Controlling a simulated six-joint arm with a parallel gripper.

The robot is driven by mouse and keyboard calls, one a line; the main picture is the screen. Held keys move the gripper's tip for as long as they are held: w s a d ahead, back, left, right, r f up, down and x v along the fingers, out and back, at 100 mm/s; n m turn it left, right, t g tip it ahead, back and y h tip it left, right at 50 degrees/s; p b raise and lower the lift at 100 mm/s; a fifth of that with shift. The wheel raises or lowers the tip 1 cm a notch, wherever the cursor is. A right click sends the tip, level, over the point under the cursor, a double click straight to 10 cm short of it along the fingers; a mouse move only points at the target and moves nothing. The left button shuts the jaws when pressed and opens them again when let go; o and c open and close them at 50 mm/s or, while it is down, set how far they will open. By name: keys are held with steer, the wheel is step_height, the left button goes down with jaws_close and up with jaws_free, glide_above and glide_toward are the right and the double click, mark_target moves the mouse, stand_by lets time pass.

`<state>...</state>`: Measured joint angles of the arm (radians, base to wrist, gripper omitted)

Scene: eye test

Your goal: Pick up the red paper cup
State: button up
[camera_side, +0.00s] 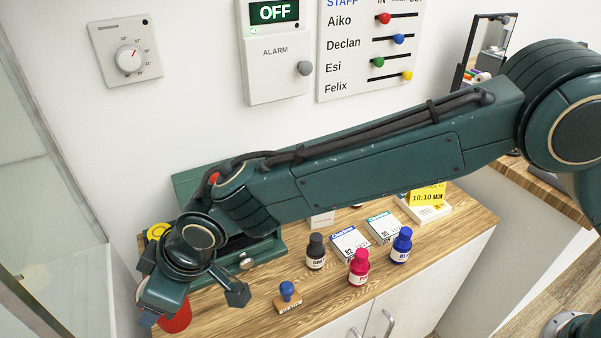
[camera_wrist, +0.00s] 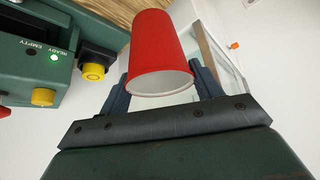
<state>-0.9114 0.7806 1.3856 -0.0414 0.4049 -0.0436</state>
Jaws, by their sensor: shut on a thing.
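The red paper cup (camera_wrist: 158,45) is between the two fingers of my gripper (camera_wrist: 160,88) in the wrist view. My gripper is shut on it. The cup's wide pale rim faces the camera and its narrower end points away. In the side view the red cup (camera_side: 178,319) shows at the lower left, partly hidden by my gripper (camera_side: 163,316). Whether the cup touches any surface cannot be told.
A green machine (camera_wrist: 42,65) with a lit READY lamp and yellow knobs is close to the cup's left in the wrist view. On the wooden counter (camera_side: 450,230) are a blue-knobbed stamp (camera_side: 288,290), a black bottle (camera_side: 316,251), a red bottle (camera_side: 358,267) and a blue bottle (camera_side: 401,244).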

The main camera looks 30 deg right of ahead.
step_height(320, 180, up, 8)
steer(key=shift+r, duration=0.2)
stand_by(0.7)
